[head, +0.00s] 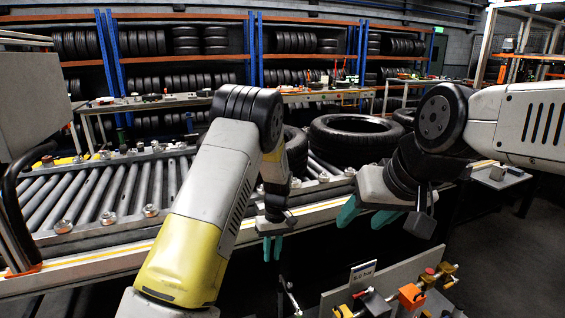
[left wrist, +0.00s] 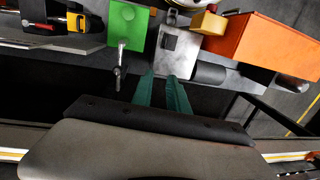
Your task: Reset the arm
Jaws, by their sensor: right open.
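My left gripper (head: 272,248) hangs with its green fingers pointing down in front of the conveyor's near edge. In the left wrist view its two fingers (left wrist: 163,82) stand a little apart with nothing between them. My right gripper (head: 366,216) has its green fingers spread apart at the right of the conveyor and looks empty. A black tyre (head: 355,127) lies flat on the conveyor behind the grippers. Another tyre (head: 296,150) is partly hidden by my left arm.
The roller conveyor (head: 85,193) runs across the middle. A bench with tools, including an orange box (head: 411,296), stands below the grippers; the orange box also shows in the left wrist view (left wrist: 265,48). Tyre racks (head: 183,61) fill the back. Dark floor lies free at the right.

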